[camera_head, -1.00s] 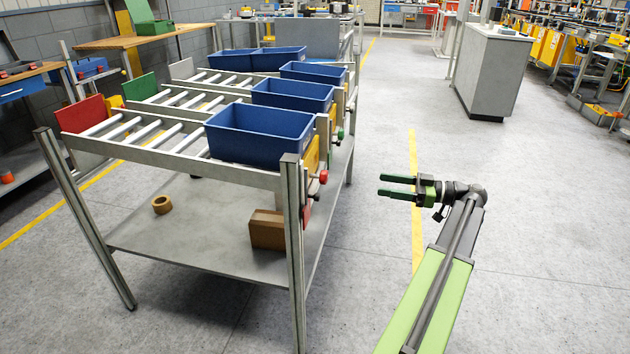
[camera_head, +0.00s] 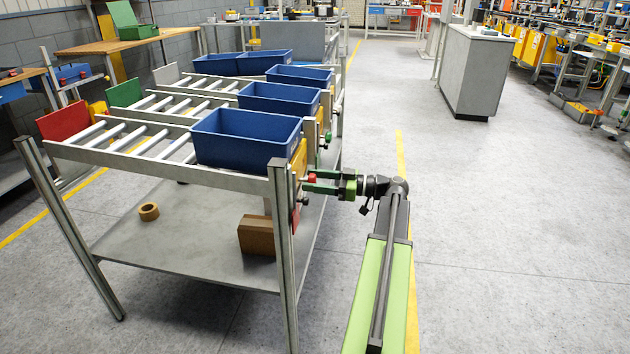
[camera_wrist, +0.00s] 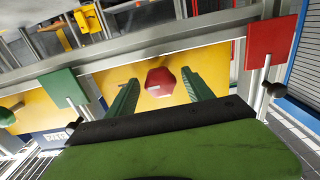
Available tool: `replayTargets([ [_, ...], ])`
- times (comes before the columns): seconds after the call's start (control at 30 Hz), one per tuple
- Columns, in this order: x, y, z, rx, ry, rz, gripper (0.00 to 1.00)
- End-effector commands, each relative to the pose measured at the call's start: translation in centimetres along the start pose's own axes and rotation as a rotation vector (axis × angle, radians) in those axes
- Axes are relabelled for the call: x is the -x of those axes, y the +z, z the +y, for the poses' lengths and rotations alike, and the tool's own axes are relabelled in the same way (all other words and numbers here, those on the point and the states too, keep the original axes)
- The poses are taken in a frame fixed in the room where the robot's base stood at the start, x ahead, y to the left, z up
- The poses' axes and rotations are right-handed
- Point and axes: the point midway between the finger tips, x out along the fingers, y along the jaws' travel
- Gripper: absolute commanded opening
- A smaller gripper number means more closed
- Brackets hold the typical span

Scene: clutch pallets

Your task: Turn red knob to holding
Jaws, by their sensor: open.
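The red knob (camera_wrist: 160,81) is on a yellow panel (camera_wrist: 130,66) on the side of the roller rack. In the wrist view the knob sits between and slightly beyond my two open green fingers, with a gap on each side. A small light mark shows on the knob's face; I cannot read its setting. In the head view my gripper (camera_head: 309,182) is at the rack's right side, level with the red knob (camera_head: 312,178), which its fingers partly hide.
A red plate (camera_wrist: 270,50) and a green plate (camera_wrist: 65,86) flank the panel. A green knob (camera_head: 328,136) sits farther along the rack. A blue bin (camera_head: 245,150) rests on the near rollers.

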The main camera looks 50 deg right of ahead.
Motion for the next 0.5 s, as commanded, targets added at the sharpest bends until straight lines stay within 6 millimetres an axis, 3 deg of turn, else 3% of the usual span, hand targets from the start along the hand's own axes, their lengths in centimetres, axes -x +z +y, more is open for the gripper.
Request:
replayTargets([
  [0.2, -0.02, 0.0, 0.0, 0.0, 0.0, 0.0, 0.58],
  [0.5, -0.04, 0.0, 0.01, 0.0, 0.0, 0.0, 0.18],
])
